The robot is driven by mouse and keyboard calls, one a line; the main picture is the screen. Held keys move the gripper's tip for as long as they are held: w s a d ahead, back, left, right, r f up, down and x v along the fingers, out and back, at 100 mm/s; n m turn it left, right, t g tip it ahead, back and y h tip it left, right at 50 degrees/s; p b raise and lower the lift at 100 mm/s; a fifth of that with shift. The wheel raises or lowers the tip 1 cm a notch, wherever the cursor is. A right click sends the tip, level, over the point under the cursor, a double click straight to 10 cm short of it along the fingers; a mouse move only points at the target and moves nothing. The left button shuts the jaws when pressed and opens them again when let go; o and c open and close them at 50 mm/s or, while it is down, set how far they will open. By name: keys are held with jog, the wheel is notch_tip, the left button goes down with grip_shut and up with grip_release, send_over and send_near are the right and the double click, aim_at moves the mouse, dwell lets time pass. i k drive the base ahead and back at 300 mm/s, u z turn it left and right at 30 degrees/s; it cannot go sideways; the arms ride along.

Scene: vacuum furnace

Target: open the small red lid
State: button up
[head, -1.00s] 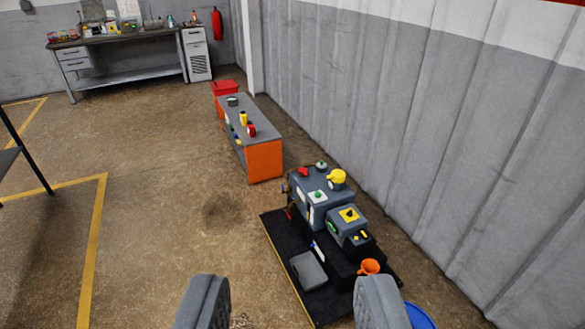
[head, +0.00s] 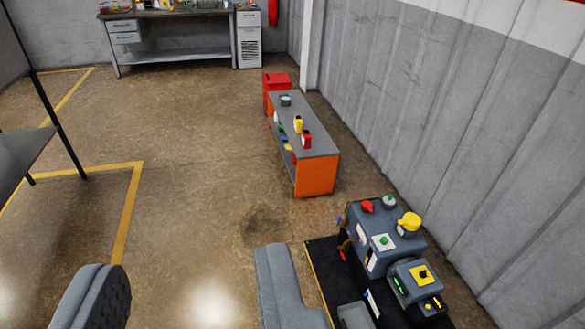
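A small red lid-like cap (head: 367,206) sits on top of the grey machine (head: 352,228), at its back left corner, in the right part of the head view. It looks closed, but it is too small to be sure. A green-and-grey cap (head: 389,202) and a larger yellow cap (head: 409,224) stand beside it. My gripper (head: 190,292) is open and empty at the bottom of the view, with its two grey fingers wide apart. It is left of the machine in the picture and apart from it. The right finger overlaps the machine's black base in view.
An orange-and-grey bench (head: 316,176) with small items stands beyond the machine, with a red box (head: 278,80) behind it. A ribbed grey wall (head: 450,120) runs along the right. A workbench (head: 180,54) is at the back. The middle floor is clear.

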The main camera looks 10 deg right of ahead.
aim_at(367, 205)
jog(key=u, duration=0.1)
jog(key=i, duration=2.5)
jog(key=z, duration=0.6)
jog(key=i, duration=0.9)
jog(key=z, duration=0.35)
